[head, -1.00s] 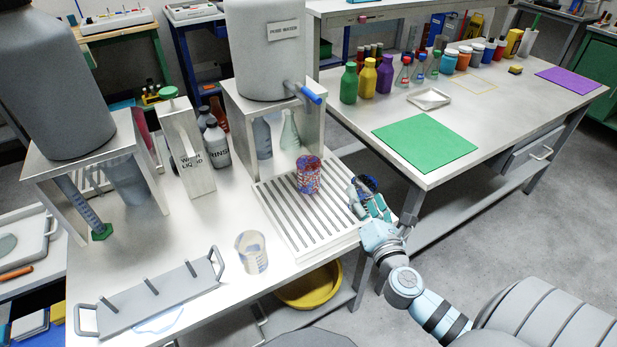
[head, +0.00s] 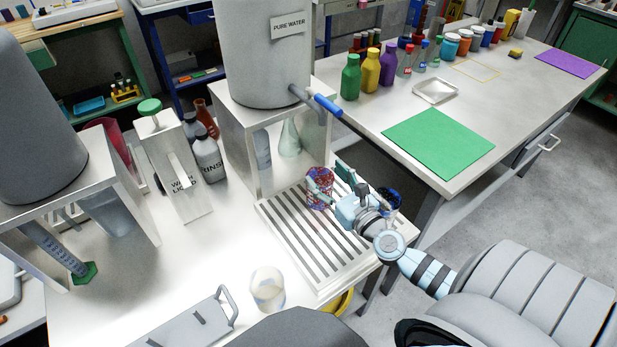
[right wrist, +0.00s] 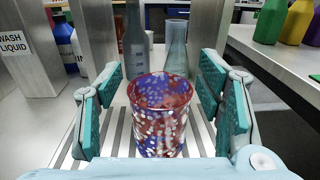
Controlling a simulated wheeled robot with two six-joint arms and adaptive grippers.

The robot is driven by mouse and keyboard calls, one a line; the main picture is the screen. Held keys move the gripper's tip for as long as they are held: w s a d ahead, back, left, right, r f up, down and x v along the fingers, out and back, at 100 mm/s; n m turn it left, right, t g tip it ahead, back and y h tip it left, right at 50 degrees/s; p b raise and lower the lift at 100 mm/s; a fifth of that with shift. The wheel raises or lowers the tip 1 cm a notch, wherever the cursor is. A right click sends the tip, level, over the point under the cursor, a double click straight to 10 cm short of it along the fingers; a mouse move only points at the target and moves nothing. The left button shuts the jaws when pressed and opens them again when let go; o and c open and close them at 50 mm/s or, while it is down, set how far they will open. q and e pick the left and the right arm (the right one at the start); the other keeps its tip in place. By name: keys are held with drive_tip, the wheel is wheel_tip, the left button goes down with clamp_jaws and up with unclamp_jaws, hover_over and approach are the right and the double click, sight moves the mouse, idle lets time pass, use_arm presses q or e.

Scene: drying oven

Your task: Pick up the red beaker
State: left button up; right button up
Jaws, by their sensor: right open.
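The red beaker (head: 320,192), speckled with blue and white, stands upright on the slatted drain rack (head: 290,246) in front of the pure water tank's stand. It also shows in the right wrist view (right wrist: 160,118), open rim up and seemingly empty. My right gripper (head: 333,181) is open at the beaker. In the right wrist view its teal finger pads (right wrist: 168,98) stand on both sides of the beaker, with a visible gap on each side. In the head view the fingers partly cover the beaker's right side. My left gripper is not in view.
The pure water tank (head: 262,50) has a blue-handled tap (head: 328,105) above and behind the beaker. Glassware (right wrist: 176,50) stands under its stand. A clear beaker (head: 267,288) stands left of the rack. A wash liquid dispenser (head: 172,165) is further left.

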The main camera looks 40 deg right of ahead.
use_arm(q)
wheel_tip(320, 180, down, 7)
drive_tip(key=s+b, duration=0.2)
drive_tip(key=b, duration=0.5)
use_arm(e)
drive_tip(key=f, duration=0.3)
drive_tip(key=s+f, duration=0.1)
drive_tip(key=f, duration=0.3)
drive_tip(key=shift+s+f, duration=0.1)
drive_tip(key=shift+s, duration=0.1)
drive_tip(key=w, duration=0.8)
drive_tip(key=shift+d+p, duration=0.3)
drive_tip(key=shift+p, duration=0.1)
drive_tip(key=c, duration=1.2)
drive_tip(key=shift+r, duration=0.2)
clamp_jaws()
wheel_tip(320, 180, up, 14)
drive_tip(key=p, duration=1.4)
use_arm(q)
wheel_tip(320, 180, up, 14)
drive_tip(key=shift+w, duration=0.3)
use_arm(e)
drive_tip(key=shift+f, duration=0.1)
